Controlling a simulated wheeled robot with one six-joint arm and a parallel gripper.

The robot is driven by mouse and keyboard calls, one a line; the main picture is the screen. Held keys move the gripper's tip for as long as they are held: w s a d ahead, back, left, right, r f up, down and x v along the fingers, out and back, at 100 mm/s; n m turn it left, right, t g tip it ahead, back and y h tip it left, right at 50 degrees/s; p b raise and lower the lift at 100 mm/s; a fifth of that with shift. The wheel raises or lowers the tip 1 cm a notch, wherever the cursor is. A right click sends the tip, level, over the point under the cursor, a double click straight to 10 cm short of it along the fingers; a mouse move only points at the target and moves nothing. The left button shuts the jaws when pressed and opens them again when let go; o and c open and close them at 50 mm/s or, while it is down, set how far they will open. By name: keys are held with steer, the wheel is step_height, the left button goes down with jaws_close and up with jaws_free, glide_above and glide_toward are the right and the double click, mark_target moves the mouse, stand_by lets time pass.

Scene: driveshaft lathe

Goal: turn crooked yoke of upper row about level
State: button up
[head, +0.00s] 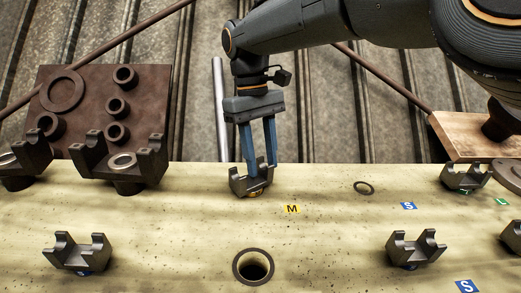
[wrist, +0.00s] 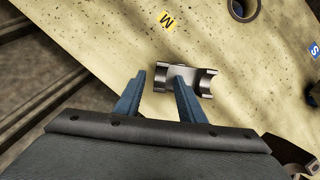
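A dark steel yoke (head: 240,186) with two upright ears stands in the upper row near the board's back edge. It sits askew in the head view, its right end higher in the picture than its left. It also shows in the wrist view (wrist: 160,76). My gripper (head: 262,170) has its two blue fingers parted and pointing down at this yoke. In the wrist view my gripper (wrist: 160,78) has one finger left of the yoke with a gap, the other overlapping its middle. I cannot tell whether that finger touches. The yoke's underside is hidden.
Other yokes stand at left (head: 122,178), right (head: 464,180), lower left (head: 76,254) and lower right (head: 414,251). A yellow M tag (head: 292,209) lies right of the yoke.

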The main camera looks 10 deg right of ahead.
jaws_close()
stand_by(1.4)
stand_by(1.7)
